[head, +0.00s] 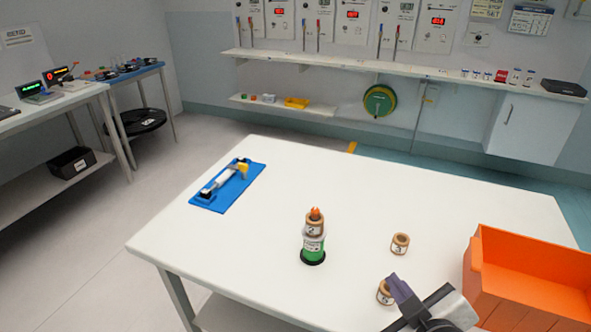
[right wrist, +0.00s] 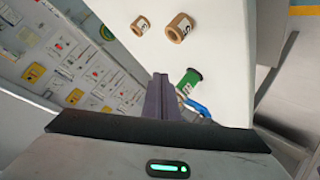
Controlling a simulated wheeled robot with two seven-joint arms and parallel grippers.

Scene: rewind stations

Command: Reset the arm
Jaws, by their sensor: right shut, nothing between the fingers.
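My right gripper (head: 397,285) is at the near right of the white table (head: 250,265). Its fingers are shut and empty, also in the right wrist view (right wrist: 161,84). A green and white post (head: 313,247) on a black base stands mid-table. A wooden ring (head: 315,227) and an orange tip are at its top. One loose wooden ring (head: 400,243) marked 3 stands to its right. Another ring (head: 384,293) is partly hidden beside my gripper in the picture. In the right wrist view, two rings (right wrist: 140,26) (right wrist: 179,27) and the green post (right wrist: 188,78) show. My left gripper is out of view.
An orange bin (head: 492,298) stands at the table's right edge. A blue mat (head: 212,202) with a white and yellow device lies at the far left. The table's left front is clear. A wall shelf (head: 400,70) and side benches (head: 100,92) stand farther off.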

